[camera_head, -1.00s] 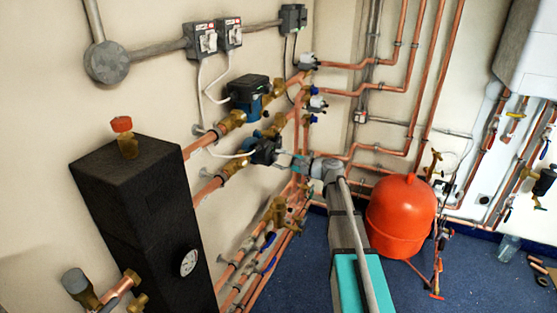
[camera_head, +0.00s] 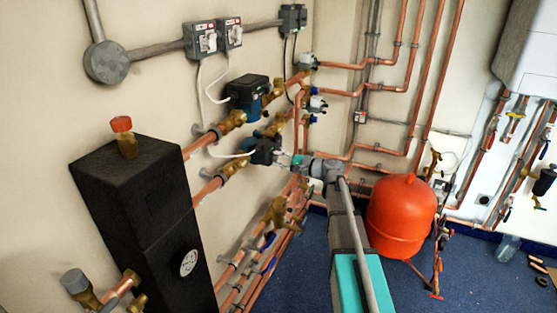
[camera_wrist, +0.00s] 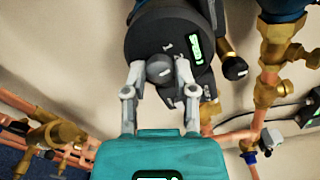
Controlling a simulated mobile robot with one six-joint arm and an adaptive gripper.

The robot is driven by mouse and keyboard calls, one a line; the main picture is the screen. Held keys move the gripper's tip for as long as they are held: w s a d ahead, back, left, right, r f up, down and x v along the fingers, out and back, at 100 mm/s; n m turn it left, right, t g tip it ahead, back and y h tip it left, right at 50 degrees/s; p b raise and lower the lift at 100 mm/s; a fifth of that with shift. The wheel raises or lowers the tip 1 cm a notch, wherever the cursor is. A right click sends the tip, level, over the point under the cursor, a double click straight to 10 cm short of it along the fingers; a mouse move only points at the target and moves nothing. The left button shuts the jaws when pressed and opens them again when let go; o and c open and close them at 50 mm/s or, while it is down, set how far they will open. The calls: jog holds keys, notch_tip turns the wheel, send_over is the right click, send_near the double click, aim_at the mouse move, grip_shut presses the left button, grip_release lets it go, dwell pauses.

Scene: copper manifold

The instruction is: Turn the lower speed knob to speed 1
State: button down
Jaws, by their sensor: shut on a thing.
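The lower pump (camera_head: 265,150) is a dark round-faced unit on the lower copper pipe at the left wall. In the wrist view its black face (camera_wrist: 170,40) fills the top middle, with a small lit green display. The lower speed knob (camera_wrist: 159,69) is a dark round knob on that face. My gripper (camera_wrist: 160,75) has its two grey fingers on either side of the knob and is shut on it. The head view also shows my gripper (camera_head: 285,159) at the pump's front.
The upper pump (camera_head: 249,95) sits above on its own pipe. A black box with a gauge (camera_head: 145,215) stands at the left. A red tank (camera_head: 401,215) stands right of my arm. Copper pipes run close below and behind.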

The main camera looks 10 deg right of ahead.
jog(key=n, duration=0.6)
dwell(0.5)
jog(key=shift+c, duration=2)
grip_release()
jog(key=v, duration=1.2)
